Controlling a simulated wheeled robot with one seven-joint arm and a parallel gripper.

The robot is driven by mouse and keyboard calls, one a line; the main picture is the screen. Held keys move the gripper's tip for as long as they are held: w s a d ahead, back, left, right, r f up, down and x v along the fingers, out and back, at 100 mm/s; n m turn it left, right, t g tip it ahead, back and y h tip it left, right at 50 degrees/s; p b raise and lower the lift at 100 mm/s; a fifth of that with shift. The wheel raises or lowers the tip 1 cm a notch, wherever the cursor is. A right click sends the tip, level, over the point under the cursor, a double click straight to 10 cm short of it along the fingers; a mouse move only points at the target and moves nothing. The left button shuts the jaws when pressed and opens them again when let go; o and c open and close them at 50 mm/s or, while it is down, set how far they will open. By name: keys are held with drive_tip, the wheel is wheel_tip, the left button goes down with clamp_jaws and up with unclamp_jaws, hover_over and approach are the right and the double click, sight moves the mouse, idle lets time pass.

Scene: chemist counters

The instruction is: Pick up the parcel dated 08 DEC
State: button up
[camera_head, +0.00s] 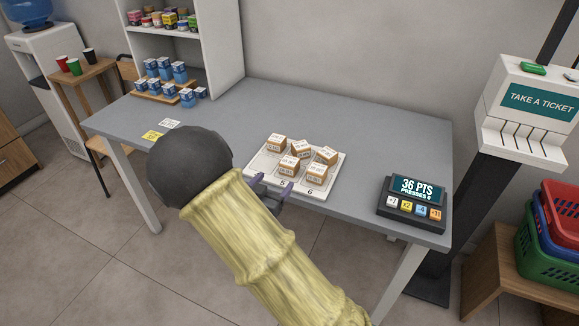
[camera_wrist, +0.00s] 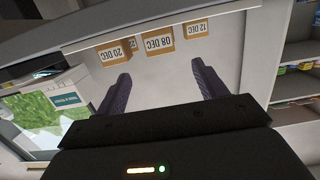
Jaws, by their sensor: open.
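The parcel dated 08 DEC (camera_wrist: 160,41) is a small brown box with a white label, upside down in the wrist view at the top middle. My gripper (camera_wrist: 161,68) is open and empty, its two dark fingers spread below this parcel, which lies between their lines and just beyond the tips. In the head view my gripper (camera_head: 268,189) is at the front edge of the white tray (camera_head: 263,163), partly hidden by my arm. Several white-topped brown parcels stand on the tray there; their dates are too small to read surely.
The 20 DEC parcel (camera_wrist: 116,51) and the 12 DEC parcel (camera_wrist: 196,29) flank it closely in the wrist view. A points display with buttons (camera_head: 412,201) stands right of the tray. Blue-and-white boxes (camera_head: 172,72) stand at the back left. The grey counter (camera_head: 375,140) is clear behind the display.

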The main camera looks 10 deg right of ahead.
sight(286, 169)
drive_tip(key=x, duration=0.6)
drive_tip(key=shift+w+d, duration=0.15)
drive_tip(key=shift+w, duration=0.1)
drive_tip(key=shift+f, duration=0.1)
drive_tip(key=x, duration=0.5)
drive_tip(key=shift+w+f, duration=0.1)
drive_tip(key=shift+f, duration=0.3)
drive_tip(key=c, duration=1.1)
